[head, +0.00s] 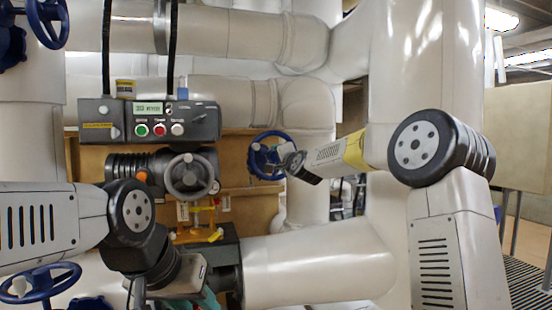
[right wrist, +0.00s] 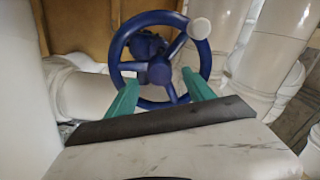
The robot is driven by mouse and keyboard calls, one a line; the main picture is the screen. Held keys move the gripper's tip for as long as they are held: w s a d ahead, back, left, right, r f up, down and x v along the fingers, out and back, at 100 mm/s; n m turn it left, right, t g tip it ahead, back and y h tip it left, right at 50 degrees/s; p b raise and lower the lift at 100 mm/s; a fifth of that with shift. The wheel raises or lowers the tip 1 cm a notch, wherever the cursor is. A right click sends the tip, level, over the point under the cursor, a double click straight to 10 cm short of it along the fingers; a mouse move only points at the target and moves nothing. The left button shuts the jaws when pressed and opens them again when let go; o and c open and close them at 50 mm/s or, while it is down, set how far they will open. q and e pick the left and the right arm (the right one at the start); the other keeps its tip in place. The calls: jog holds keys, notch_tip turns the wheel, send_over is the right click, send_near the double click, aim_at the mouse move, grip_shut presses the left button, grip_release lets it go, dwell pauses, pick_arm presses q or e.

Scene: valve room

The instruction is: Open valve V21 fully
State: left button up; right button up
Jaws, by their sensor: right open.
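A blue handwheel (head: 262,156) stands in front of the brown panel at the centre of the head view. It also shows in the right wrist view (right wrist: 124,44), with spokes, a hub and a pale round knob (right wrist: 199,28) at its upper right rim. My right gripper (right wrist: 161,78) is open, its two teal fingers pointing at the lower part of the wheel, with nothing seen between them but the wheel. Whether they touch the rim I cannot tell. No V21 label is readable. My left gripper (head: 190,303) shows only as a bit of teal at the bottom edge; its jaws are mostly hidden.
A grey control box (head: 150,122) with buttons and a display hangs left of the wheel. Below it are a grey handwheel (head: 188,175) and a yellow lever (head: 200,232). More blue handwheels (head: 40,283) show at the left. Large white pipes (head: 318,265) crowd the space.

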aim_at(275, 155)
jog(key=shift+x, duration=2.1)
jog(key=shift+d+r, duration=0.1)
jog(key=shift+r, duration=0.15)
jog(key=c, duration=1.3)
jog(key=n, duration=0.3)
jog(key=shift+a+r+n, duration=0.15)
jog(key=shift+a+n, duration=0.15)
jog(key=shift+a, duration=0.05)
jog(key=n, duration=0.4)
jog(key=shift+w, duration=0.1)
grip_shut()
